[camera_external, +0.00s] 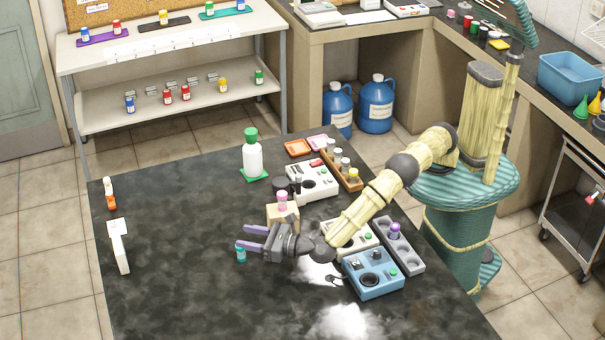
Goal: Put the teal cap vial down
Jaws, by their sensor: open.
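The teal cap vial (241,254) stands upright on the dark bench top, near the middle of the bench. My gripper (249,237) has its two purple fingers spread apart, pointing left. The lower finger's tip is right at the top of the vial in the picture. I cannot tell whether it touches the cap. Nothing shows between the fingers.
A pink-capped vial (283,199) sits on a tan block (276,214) just behind my gripper. A green-capped bottle (252,155) stands further back. A blue device (373,274) and a grey rack (398,245) are to the right. The bench's left front is clear.

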